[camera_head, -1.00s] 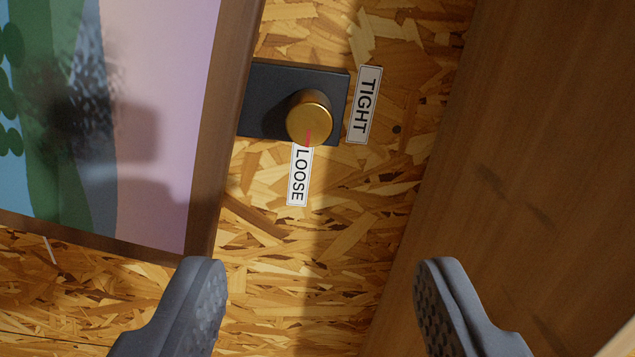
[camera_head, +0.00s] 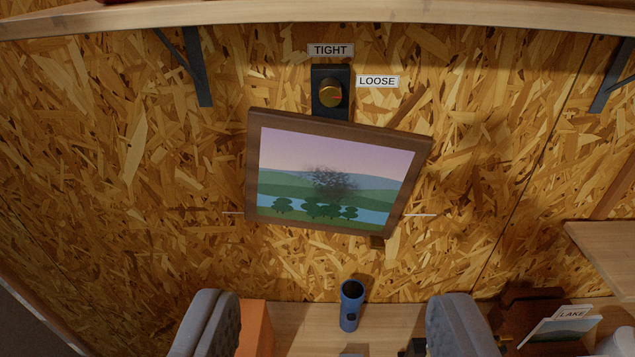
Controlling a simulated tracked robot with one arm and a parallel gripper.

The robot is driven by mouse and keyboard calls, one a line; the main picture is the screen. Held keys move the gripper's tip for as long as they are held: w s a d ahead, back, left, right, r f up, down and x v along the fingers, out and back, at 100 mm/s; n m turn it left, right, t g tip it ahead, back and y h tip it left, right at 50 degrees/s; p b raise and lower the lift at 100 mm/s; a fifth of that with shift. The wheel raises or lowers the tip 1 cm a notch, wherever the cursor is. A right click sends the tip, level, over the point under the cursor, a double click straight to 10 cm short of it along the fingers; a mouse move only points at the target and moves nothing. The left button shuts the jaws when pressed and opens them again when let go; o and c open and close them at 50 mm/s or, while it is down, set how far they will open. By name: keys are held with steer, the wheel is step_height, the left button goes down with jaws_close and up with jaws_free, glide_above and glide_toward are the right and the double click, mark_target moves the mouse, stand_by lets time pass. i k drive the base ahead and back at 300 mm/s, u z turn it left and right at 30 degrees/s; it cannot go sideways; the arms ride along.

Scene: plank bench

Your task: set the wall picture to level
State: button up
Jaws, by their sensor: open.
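The wall picture (camera_head: 340,196), a lake landscape in a brown wooden frame, hangs tilted in the middle of the view, its right side lower than its left. Short white lines (camera_head: 420,215) show on the wall at both its sides. Above it a brass knob (camera_head: 330,93) sits on a black plate (camera_head: 331,72). A TIGHT label (camera_head: 330,50) is above the knob and a LOOSE label (camera_head: 377,82) to its right. The knob's red mark is too small to read now. My gripper (camera_head: 335,315) is open and empty, below the picture in view and apart from it.
A blue cylinder (camera_head: 351,306) stands on the bench, seen between my fingers. An orange block (camera_head: 256,328) is behind the left finger. Cards, one reading LAKE (camera_head: 568,314), lie at right. A shelf (camera_head: 330,12) with dark brackets spans the top. The wall beside the picture is clear.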

mark_target(304, 172)
steer(key=u, duration=1.55)
steer(key=k, duration=0.85)
steer(key=z, duration=1.05)
steer(key=i, duration=1)
steer(key=u, duration=0.05)
